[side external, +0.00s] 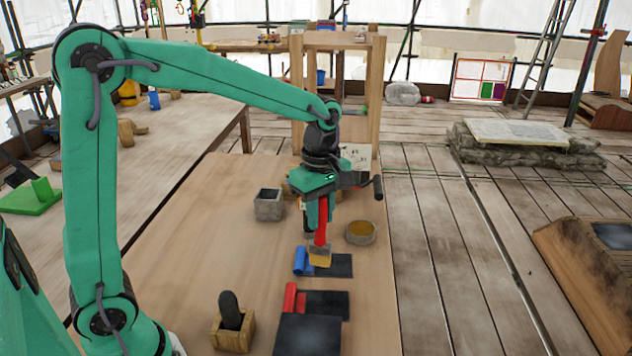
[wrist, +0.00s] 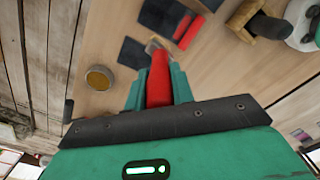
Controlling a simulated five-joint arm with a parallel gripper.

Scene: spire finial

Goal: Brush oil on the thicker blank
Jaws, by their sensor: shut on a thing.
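My gripper (side external: 318,212) is shut on a red-handled brush (side external: 320,232), bristles down. In the wrist view the brush (wrist: 159,82) stands between my jaws (wrist: 158,88). Its tan bristles (side external: 319,257) are beside a blue cylinder (side external: 300,260), over the left part of a dark sheet (side external: 340,266); contact cannot be told. Nearer the camera, a red cylinder (side external: 290,298) lies beside another dark sheet (side external: 326,304); it also shows in the wrist view (wrist: 188,33). The blue cylinder is hidden there. Which blank is thicker is unclear. A bowl of yellow oil (side external: 361,232) stands behind right.
A grey square pot (side external: 268,205) stands behind left of the brush. A wooden box with a dark object (side external: 232,328) and a larger dark plate (side external: 308,336) are at the front. The wooden table (side external: 195,245) is clear on the left.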

